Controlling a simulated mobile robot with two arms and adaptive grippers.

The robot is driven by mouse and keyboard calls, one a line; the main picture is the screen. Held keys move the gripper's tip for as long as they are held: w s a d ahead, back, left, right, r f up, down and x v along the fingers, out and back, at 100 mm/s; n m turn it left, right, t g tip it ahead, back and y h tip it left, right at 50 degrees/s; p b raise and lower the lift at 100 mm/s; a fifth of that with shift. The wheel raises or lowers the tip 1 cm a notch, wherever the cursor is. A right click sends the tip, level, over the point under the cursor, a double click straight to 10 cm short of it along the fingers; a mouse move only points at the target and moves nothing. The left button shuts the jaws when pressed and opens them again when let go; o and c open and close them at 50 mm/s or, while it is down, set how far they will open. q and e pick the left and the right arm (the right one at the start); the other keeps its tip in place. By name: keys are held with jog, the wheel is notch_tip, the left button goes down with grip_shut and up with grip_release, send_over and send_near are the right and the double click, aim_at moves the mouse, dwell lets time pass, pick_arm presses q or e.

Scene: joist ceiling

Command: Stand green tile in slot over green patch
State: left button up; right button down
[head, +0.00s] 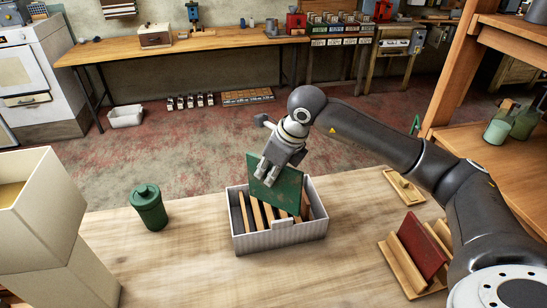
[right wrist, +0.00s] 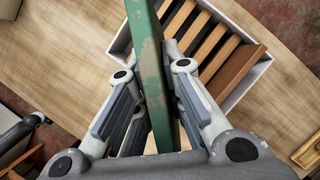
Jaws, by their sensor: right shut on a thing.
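My right gripper (head: 270,172) is shut on a green tile (head: 289,190) with worn, pale patches. It holds the tile upright over the white ribbed box (head: 281,242), whose inside is split by several wooden dividers (head: 244,212). In the right wrist view the tile (right wrist: 147,45) runs between the fingers (right wrist: 155,100), with the dividers (right wrist: 205,45) to its right. The tile hides part of the box, and I cannot tell whether its lower edge is inside a slot. I cannot make out a green patch clearly. My left gripper is not in view.
A green lidded cup (head: 148,210) stands left of the box. A wooden rack (head: 400,264) holding a red tile (head: 420,246) and a small wooden tray (head: 404,187) are to the right. Pale boxes (head: 50,245) stand at the left. The tabletop in front of the white box is clear.

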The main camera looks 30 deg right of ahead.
jog(key=w+d+f+m+h+b, duration=0.3)
jog(key=w+m, duration=0.1)
jog(key=m, duration=0.5)
jog(key=shift+w+d+f+h+b, duration=0.3)
jog(key=shift+w+d+f, duration=0.05)
jog(key=shift+d, duration=0.05)
jog(key=shift+f, duration=0.1)
dwell(0.4)
notch_tip(320, 180, down, 10)
jog(key=b, duration=0.8)
dwell(0.9)
jog(key=shift+f+b, duration=0.2)
jog(key=shift+b, duration=0.4)
